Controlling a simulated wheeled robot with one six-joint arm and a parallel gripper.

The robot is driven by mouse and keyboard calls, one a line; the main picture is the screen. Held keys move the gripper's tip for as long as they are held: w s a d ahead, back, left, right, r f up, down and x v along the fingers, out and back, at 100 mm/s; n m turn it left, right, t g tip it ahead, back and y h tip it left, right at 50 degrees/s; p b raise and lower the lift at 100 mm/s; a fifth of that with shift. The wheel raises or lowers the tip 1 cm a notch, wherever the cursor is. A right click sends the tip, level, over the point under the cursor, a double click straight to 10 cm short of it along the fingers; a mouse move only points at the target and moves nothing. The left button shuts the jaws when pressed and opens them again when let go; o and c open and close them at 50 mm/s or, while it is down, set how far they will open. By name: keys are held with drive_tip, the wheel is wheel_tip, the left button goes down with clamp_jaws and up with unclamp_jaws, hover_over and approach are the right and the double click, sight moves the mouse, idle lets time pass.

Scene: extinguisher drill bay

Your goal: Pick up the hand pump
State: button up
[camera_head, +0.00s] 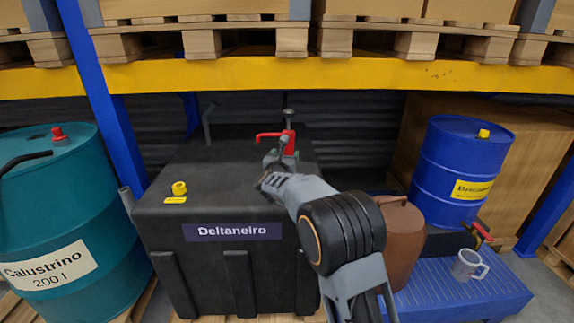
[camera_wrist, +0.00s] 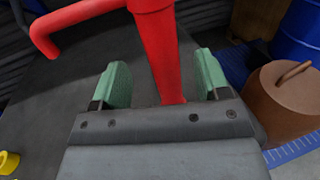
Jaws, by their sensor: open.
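A red hand pump (camera_head: 290,140) with a side spout and a dark top handle stands upright on the black tank (camera_head: 225,262). In the wrist view the red pump body (camera_wrist: 160,45) rises between the two green finger pads, and its bent spout reaches left. My gripper (camera_head: 281,158) is open at the pump, with one pad on each side and a visible gap on both sides. The pump's lower end is hidden behind my gripper's body in the wrist view.
A teal drum (camera_head: 75,225) stands left, a blue drum (camera_head: 460,165) right. A brown container (camera_head: 402,245) and a grey mug (camera_head: 468,265) are on a blue tray (camera_head: 505,295). A yellow shelf beam (camera_head: 400,75) spans above. A yellow cap (camera_head: 179,188) sits on the tank.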

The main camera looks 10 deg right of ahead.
sight(287, 150)
drive_tip(key=shift+p+x, duration=0.8)
drive_tip(key=shift+x, duration=1.75)
drive_tip(key=shift+s+r, duration=0.1)
drive_tip(key=shift+c, duration=0.4)
drive_tip(key=c, duration=0.9)
drive_tip(key=shift+c, duration=0.7)
drive_tip(key=shift+r, duration=0.2)
